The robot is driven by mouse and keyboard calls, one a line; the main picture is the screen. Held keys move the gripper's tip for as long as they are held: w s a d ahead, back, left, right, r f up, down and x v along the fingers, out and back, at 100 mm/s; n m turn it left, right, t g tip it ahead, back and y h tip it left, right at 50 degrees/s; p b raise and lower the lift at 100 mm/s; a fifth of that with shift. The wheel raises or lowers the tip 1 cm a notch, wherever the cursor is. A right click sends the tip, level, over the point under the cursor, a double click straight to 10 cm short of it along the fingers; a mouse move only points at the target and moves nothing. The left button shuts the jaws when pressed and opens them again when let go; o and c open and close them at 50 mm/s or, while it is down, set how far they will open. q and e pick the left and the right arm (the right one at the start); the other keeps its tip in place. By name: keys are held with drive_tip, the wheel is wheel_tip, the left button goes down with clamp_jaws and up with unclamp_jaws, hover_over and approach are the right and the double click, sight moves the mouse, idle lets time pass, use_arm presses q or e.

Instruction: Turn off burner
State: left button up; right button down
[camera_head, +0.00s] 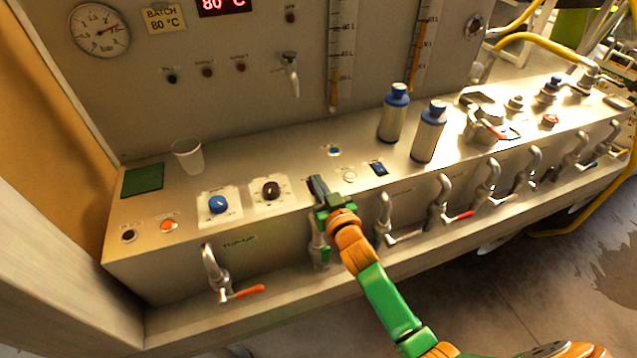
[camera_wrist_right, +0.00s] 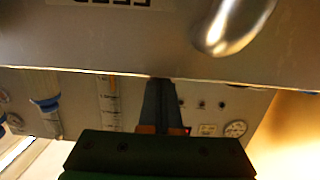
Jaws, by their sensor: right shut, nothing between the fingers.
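Controls sit on the console's sloped metal top in the head view. A blue knob (camera_head: 217,204) and a dark brown knob (camera_head: 271,190) each sit on a white plate. To their left are an orange button (camera_head: 167,225) and a black button (camera_head: 129,235). The labels are too small to read, so I cannot tell which control is the burner's. My right gripper (camera_head: 317,187) is shut and empty at the console's front edge, to the right of the brown knob and apart from it. Its dark fingers (camera_wrist_right: 160,103) also show in the right wrist view. My left gripper is out of view.
A row of taps (camera_head: 387,218) lines the console's front, one partly behind my right gripper. A translucent cup (camera_head: 188,156) and two blue-capped bottles (camera_head: 393,114) (camera_head: 429,132) stand on top. A red display (camera_head: 222,4) reads 80 °C. A pressure gauge (camera_head: 100,30) is on the back panel.

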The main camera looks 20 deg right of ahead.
wheel_tip(320, 180, up, 5)
drive_tip(key=p, duration=0.4)
drive_tip(key=shift+f+p, duration=0.1)
drive_tip(key=shift+p, duration=0.25)
drive_tip(key=s+r, duration=0.2)
drive_tip(key=s, duration=0.6)
drive_tip(key=shift+s+d+r+b, duration=0.15)
drive_tip(key=shift+s+r+b, duration=0.2)
drive_tip(key=shift+s+r, duration=0.05)
drive_tip(key=shift+f, duration=0.1)
drive_tip(key=s+f+n+g, duration=0.1)
drive_tip(key=s+f+g, duration=0.65)
drive_tip(key=s, duration=0.35)
drive_tip(key=s+f+n+g, duration=0.1)
drive_tip(key=s+f+g, duration=0.6)
drive_tip(key=s, duration=0.4)
wheel_tip(320, 180, down, 16)
drive_tip(key=s+d+f+g, duration=0.1)
drive_tip(key=s+d+f, duration=0.1)
drive_tip(key=s+f, duration=0.9)
drive_tip(key=shift+s+d+f+h, duration=0.25)
drive_tip(key=shift+s+f+h, duration=0.05)
drive_tip(key=shift+s, duration=0.9)
